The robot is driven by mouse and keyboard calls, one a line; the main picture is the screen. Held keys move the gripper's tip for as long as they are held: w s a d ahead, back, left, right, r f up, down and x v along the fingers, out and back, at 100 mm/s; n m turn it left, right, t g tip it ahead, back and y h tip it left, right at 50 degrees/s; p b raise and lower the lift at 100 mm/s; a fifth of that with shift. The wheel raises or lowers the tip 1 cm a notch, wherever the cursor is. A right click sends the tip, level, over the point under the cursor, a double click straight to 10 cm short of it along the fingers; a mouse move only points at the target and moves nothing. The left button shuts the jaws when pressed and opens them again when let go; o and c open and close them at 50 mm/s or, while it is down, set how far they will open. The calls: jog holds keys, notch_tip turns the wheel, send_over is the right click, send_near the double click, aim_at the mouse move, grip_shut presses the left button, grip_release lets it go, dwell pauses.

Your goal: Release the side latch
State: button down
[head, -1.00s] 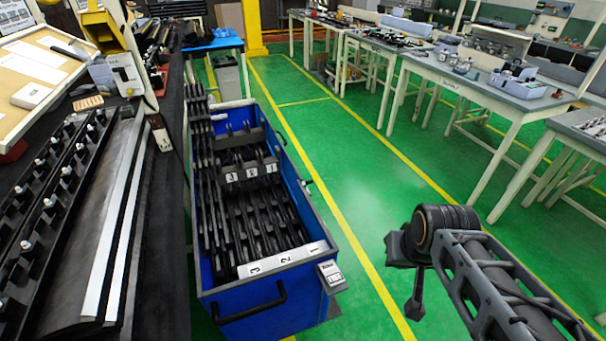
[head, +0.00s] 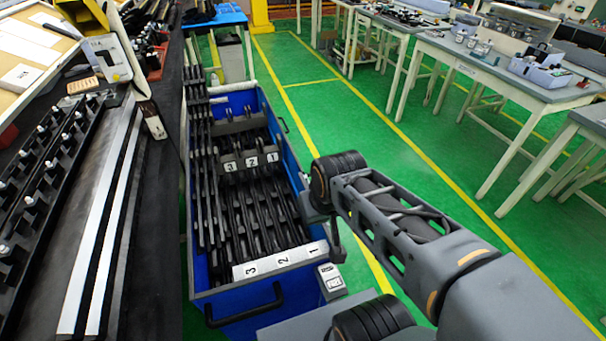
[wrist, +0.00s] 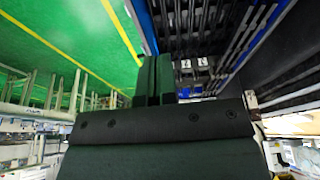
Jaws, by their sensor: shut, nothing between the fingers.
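The blue cart (head: 235,302) stands in the middle of the head view, packed with long black trim strips (head: 240,205). A dark side handle or latch (head: 284,125) is on its right wall toward the far end. The nearer fitting on that wall is hidden behind my arm; I cannot tell which is the side latch. My gripper (head: 336,250) hangs beside the cart's near right corner, pointing down. In the wrist view its dark fingers (wrist: 156,62) are together and empty, near the cart's blue wall (wrist: 148,28). Contact with the cart cannot be told.
A dark workbench (head: 155,240) lines the left side. Grey tables (head: 490,65) stand at right. Green floor (head: 350,110) between is open.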

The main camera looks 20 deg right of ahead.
aim_at(312, 174)
jog(key=w+d+f+m+t+y+b, duration=0.1)
jog(key=w+f+m+t+y+b, duration=0.25)
jog(key=w+f+m+b, duration=0.65)
jog(key=w+d+f+m+t+h+b, duration=0.1)
jog(key=w+d+f+m+t+b, duration=0.1)
jog(key=w+d+f+m+b, duration=0.2)
jog(key=w+d+f+m+t+h+b, duration=0.2)
jog(key=w+d+f+m+b, duration=0.2)
jog(key=w+d+b, duration=0.5)
jog(key=b+x, duration=0.3)
jog(key=shift+f+b, duration=0.3)
jog(key=shift+f, duration=0.25)
jog(key=shift+h, duration=0.25)
jog(key=b+x, duration=0.1)
jog(key=x, duration=1.3)
jog(key=shift+w+b, duration=0.1)
jog(key=shift+b, duration=0.25)
